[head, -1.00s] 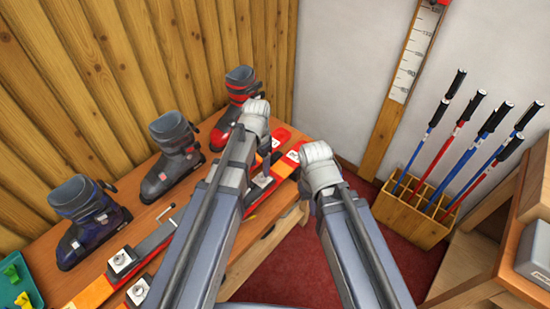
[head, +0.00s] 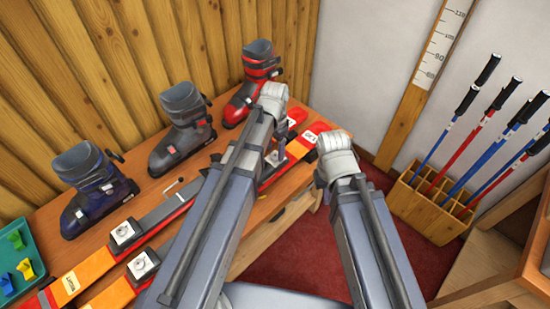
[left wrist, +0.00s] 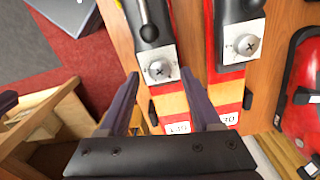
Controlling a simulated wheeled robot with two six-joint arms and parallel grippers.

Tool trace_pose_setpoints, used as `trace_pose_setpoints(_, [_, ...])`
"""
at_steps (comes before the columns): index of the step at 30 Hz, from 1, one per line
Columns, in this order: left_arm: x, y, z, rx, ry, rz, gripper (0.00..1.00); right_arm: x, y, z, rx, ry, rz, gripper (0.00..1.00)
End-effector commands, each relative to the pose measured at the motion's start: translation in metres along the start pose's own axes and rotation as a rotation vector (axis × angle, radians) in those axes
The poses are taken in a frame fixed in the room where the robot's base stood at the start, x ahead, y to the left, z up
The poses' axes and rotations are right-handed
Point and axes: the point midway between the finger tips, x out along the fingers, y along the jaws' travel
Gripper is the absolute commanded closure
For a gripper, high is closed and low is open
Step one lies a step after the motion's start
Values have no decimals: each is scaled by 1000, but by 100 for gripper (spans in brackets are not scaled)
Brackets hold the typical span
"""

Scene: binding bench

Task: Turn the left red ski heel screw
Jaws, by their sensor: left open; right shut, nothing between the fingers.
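Two red-and-orange skis lie side by side on the wooden bench; in the left wrist view they are the left ski (left wrist: 172,101) and the right ski (left wrist: 229,92). Each carries a metal binding plate with a cross-slot screw: the left screw (left wrist: 159,70) and the right screw (left wrist: 246,45). My left gripper (left wrist: 163,88) is open and empty, its fingers on either side of the left ski in that view, just below the left screw. Contact cannot be told. In the head view my left arm hides part of the skis. My right gripper (head: 335,160) is off the bench's right side, its fingertips hidden.
A red boot (head: 240,103), a grey boot (head: 181,140) and a dark blue boot (head: 95,192) stand along the back of the bench. A teal tray (head: 22,240) is at the left. A pole rack (head: 425,208) stands on the floor at right. A black-knobbed lever (left wrist: 148,32) rises beside the left screw.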

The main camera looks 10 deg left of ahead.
Motion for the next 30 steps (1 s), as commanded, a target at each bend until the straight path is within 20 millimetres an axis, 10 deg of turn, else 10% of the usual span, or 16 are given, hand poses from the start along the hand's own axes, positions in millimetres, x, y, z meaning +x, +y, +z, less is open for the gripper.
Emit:
trace_pose_setpoints(14, [20,0,0,0,0,0,35,20,-2,-1,0,0,0,100])
trace_pose_setpoints(30, [20,0,0,0,0,0,93,20,-2,-1,0,0,0,100])
